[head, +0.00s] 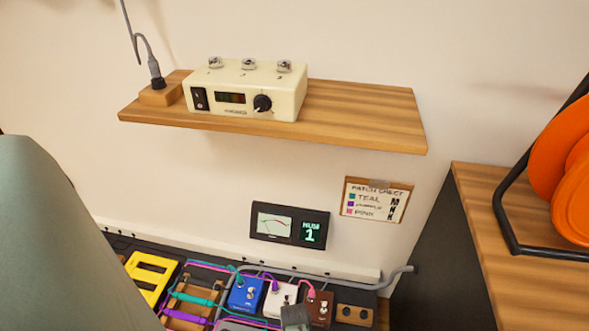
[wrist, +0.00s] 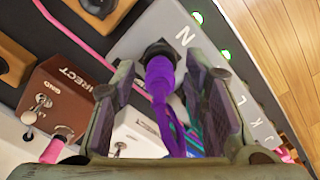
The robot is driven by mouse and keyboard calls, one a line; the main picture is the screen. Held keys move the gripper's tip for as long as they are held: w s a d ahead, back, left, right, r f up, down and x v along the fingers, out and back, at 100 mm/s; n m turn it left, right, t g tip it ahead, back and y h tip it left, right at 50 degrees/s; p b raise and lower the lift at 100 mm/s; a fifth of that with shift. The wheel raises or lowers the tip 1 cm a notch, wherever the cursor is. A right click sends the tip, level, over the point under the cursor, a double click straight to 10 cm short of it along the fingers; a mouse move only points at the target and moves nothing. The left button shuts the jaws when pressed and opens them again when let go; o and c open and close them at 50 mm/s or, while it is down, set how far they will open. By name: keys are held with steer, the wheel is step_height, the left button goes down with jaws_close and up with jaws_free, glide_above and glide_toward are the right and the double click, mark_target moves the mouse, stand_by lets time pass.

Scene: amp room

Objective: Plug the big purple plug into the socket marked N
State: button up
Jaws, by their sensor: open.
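The big purple plug (wrist: 160,78) stands between the fingers of my gripper (wrist: 164,85) in the wrist view. My gripper is open, with one finger on each side of the plug. The plug's front end is at a black round socket (wrist: 157,48) on a grey panel (wrist: 150,26), beside the letter N (wrist: 184,36). How deep it sits cannot be told. Its purple cable runs back between the fingers. I cannot make out this plug or my fingertips surely in the head view.
Green lights (wrist: 226,54) line the panel edge. A brown DIRECT box (wrist: 62,95) is at left. In the head view, pedals (head: 245,292) and a wooden rack (head: 186,318) crowd the board below a patch sheet (head: 376,201), and a shelf (head: 360,115) hangs above.

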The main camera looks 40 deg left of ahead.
steer(key=shift+r, duration=0.1)
step_height(320, 180, up, 12)
stand_by(0.6)
stand_by(0.6)
